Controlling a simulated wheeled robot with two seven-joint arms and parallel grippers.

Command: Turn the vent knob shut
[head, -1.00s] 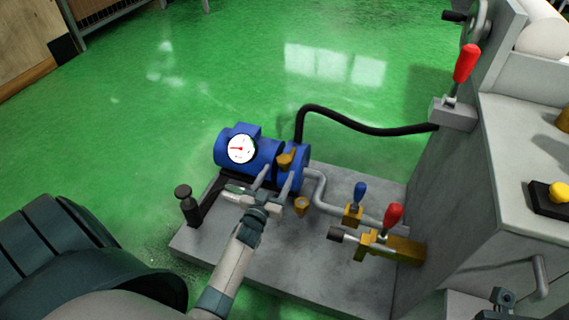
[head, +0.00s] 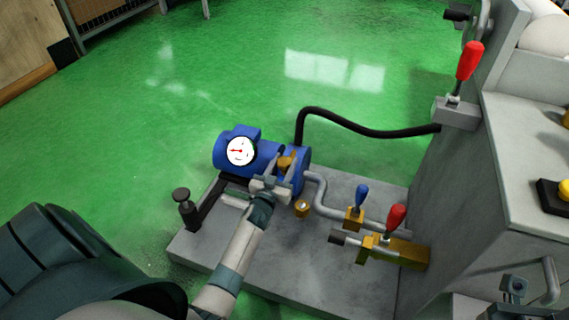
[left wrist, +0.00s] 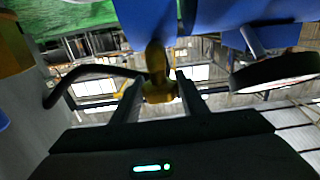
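The brass vent knob (head: 286,162) sits on the blue pump (head: 233,160), at its right end in the head view. In the left wrist view the knob (left wrist: 158,75) stands upright in the middle, below the blue body. My left gripper (head: 280,168) is at the knob, coming from the front. In the left wrist view its two fingers (left wrist: 160,85) are apart, one on each side of the knob's wide lower part. Very little gap shows, and I cannot tell whether they touch it.
A round gauge (head: 239,151) is left of the knob. A black hose (head: 365,128) arches behind to the grey machine (head: 450,200). Blue-handled (head: 361,195) and red-handled (head: 396,217) valves stand at right on the grey base (head: 290,260). Green floor behind is clear.

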